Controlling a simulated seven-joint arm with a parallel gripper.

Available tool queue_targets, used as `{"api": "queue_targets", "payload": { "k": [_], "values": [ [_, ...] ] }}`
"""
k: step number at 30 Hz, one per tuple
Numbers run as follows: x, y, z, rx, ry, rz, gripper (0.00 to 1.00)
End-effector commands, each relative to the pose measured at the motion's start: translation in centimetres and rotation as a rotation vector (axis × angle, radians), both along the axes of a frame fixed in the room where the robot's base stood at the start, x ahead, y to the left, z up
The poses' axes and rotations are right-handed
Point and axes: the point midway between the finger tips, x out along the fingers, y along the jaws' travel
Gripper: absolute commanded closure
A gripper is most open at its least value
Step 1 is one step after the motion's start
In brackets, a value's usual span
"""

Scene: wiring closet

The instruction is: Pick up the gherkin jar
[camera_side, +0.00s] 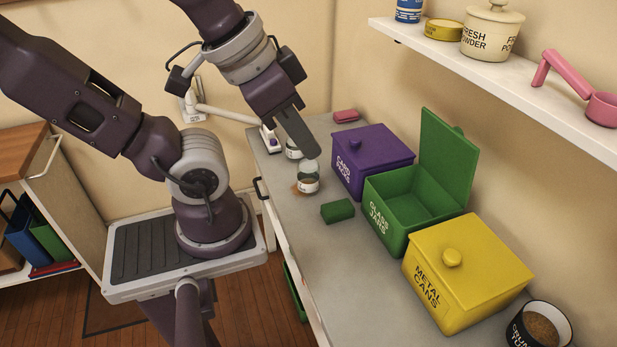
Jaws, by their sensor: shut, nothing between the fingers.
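My gripper (305,150) is shut and empty, pointing down over the counter, with its tips just above or beside a small clear jar. This jar (308,184) has a white label and greenish glass, and stands upright on the counter. A second small pale jar or can (292,153) stands just behind, partly hidden by my gripper. The label print is too small to read, so I cannot tell which is the gherkin jar. Whether the fingertips touch the near jar is unclear.
On the counter (345,245) are a closed purple box (372,165), an open green GLASS JARS box (385,215), a closed yellow METAL CANS box (450,290), a green block (337,211) and a pink block (346,116). A loaded shelf (480,75) overhangs at right.

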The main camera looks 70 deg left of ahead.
Motion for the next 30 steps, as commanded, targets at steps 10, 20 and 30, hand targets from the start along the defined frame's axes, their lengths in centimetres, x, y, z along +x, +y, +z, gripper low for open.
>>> {"api": "queue_targets", "payload": {
  "k": [10,20,30],
  "values": [
    [0.0,0.0,0.0,0.0,0.0,0.0,0.57],
    [0.0,0.0,0.0,0.0,0.0,0.0,0.16],
    [3.0,3.4,-2.0,0.149,0.186,-0.048,0.16]
  ]
}}
